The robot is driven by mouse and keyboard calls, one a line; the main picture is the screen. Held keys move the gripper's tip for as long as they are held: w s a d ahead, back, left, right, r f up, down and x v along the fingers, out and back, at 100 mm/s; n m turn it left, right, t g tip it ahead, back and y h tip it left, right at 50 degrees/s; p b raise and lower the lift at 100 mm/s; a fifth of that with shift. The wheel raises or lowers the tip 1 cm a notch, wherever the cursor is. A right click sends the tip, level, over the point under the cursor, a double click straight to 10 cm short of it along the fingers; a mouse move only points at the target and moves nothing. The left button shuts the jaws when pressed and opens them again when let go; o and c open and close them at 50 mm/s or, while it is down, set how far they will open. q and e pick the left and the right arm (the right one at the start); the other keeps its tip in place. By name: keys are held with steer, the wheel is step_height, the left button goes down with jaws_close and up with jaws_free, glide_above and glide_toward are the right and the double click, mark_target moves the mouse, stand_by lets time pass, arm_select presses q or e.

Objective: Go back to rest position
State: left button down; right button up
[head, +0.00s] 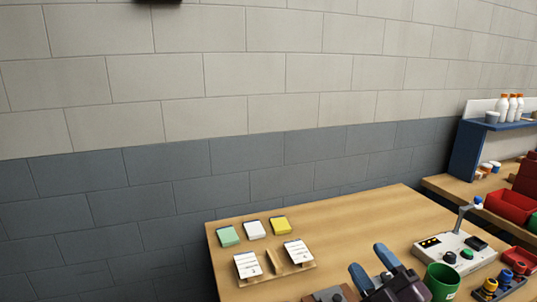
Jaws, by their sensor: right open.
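My right gripper (371,266) shows at the bottom of the head view, over the front part of the wooden table (340,222). Its two blue-tipped fingers stand apart with nothing seen between them. Its height above the table is hard to tell. My left gripper is not in view.
Green (229,237), white (255,229) and yellow (280,225) pads lie at the table's left. Printed cards (248,265) sit on a wooden holder. A green cup (441,281) and control box (457,251) stand right of the gripper. Red bins (510,206) occupy the right bench.

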steer(key=s+d+f+m+g+h, duration=0.75)
steer(key=d+f+m+h, duration=0.35)
steer(key=f+m+h, duration=0.3)
steer(key=s+a+f+m+g+y, duration=0.1)
steer(key=s+f+m+g+y, duration=0.1)
steer(key=s+f+g, duration=0.45)
steer(key=s+a+f+m+g+y, duration=0.1)
steer(key=s+f+g+y, duration=0.15)
steer(key=s, duration=0.75)
steer(key=w+f+t, duration=0.7)
steer(key=f+t, duration=0.1)
steer(key=f, duration=0.2)
steer(key=shift+w+d+f+n, duration=0.15)
steer(key=shift+d+f+n, duration=0.05)
steer(key=shift+n, duration=0.1)
steer(key=shift+d, duration=0.15)
stand_by(0.3)
